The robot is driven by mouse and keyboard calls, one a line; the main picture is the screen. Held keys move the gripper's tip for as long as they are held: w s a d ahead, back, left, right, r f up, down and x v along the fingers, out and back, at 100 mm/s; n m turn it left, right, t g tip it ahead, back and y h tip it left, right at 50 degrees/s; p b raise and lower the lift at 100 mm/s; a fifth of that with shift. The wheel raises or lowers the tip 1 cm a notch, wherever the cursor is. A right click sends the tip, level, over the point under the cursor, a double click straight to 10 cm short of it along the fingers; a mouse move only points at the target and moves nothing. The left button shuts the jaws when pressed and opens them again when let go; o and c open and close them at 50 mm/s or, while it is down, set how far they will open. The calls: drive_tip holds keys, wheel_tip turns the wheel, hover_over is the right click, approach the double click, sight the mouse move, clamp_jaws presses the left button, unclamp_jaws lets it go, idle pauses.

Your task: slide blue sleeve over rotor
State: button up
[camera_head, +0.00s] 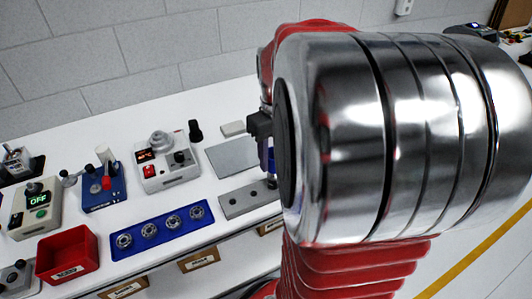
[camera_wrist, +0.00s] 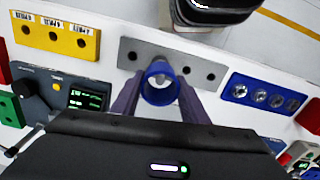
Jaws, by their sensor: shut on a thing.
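The blue sleeve (camera_wrist: 160,73) is a hollow ring-ended tube between the two fingers of my gripper (camera_wrist: 160,100) in the wrist view. My gripper is shut on it and holds it over the grey plate with holes (camera_wrist: 203,68). The same grey plate (camera_head: 240,201) lies on the bench in the head view. There my gripper (camera_head: 265,150) is mostly hidden behind my large metal arm joint, and only a sliver of blue shows.
A blue tray (camera_head: 125,249) with several metal rings lies left of the plate. A red bin (camera_head: 68,255), a blue device (camera_head: 102,187) and a white control box (camera_head: 166,163) stand further left. A grey mat (camera_head: 232,156) lies behind the plate. A yellow block (camera_wrist: 55,37) shows in the wrist view.

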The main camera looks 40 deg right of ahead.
drive_tip(key=shift+f, duration=2.1)
idle(0.6)
drive_tip(key=o, duration=1.1)
drive_tip(key=shift+c, duration=0.2)
drive_tip(key=shift+o, duration=0.3)
drive_tip(key=shift+o, duration=1.4)
drive_tip(key=shift+s, duration=0.15)
drive_tip(key=shift+r, duration=0.1)
wheel_tip(320, 180, up, 14)
